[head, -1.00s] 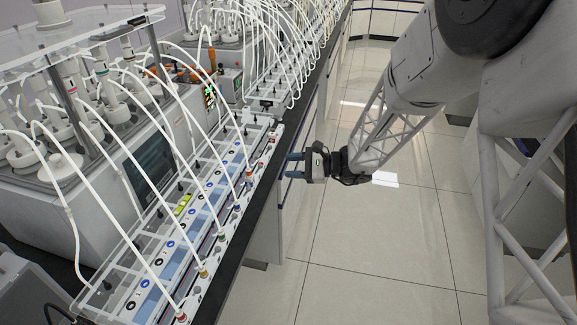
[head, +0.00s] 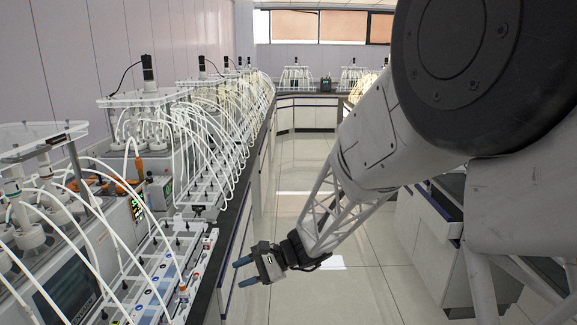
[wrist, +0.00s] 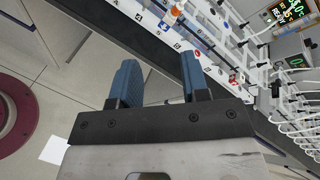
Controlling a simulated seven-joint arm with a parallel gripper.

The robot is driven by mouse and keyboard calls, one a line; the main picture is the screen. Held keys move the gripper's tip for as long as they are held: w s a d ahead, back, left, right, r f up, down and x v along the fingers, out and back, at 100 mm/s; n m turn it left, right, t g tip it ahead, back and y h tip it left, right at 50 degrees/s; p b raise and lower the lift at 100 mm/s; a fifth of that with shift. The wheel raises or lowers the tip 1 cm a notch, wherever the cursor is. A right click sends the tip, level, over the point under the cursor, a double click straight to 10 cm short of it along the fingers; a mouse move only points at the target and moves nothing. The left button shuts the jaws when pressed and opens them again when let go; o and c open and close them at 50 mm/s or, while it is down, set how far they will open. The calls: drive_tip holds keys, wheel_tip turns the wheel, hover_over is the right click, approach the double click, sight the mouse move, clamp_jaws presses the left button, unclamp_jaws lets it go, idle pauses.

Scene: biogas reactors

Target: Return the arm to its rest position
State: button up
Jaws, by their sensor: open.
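My gripper (head: 241,273) hangs over the floor aisle in the head view, to the right of the bench edge, with its blue fingers pointing left. In the wrist view my gripper (wrist: 160,85) shows two blue fingers standing well apart with nothing between them. It is open and empty, and I see no contact with the bench. My arm reaches down to it from the upper right of the head view.
A bench (head: 207,268) with reactors and white tubes runs along the left. A rack with colored fittings (wrist: 205,42) lies near the fingers in the wrist view. Tiled floor (head: 330,295) is clear below. A cabinet (head: 425,235) stands on the right.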

drive_tip(key=s+d+r+n+t+h, duration=0.1)
drive_tip(key=s+d+r+n+h, duration=0.1)
drive_tip(key=s+d, duration=0.7)
drive_tip(key=s+d+r+n+t+h, duration=0.2)
drive_tip(key=s+d+r+n+h, duration=0.1)
drive_tip(key=s+d+r+h, duration=0.2)
drive_tip(key=s+d+r+n+t+h, duration=0.2)
drive_tip(key=s+d+r+h, duration=0.2)
drive_tip(key=s+d, duration=0.9)
drive_tip(key=d+h, duration=0.2)
drive_tip(key=shift+s+d+h, duration=0.3)
drive_tip(key=shift+d+h, duration=0.05)
drive_tip(key=shift+h, duration=0.05)
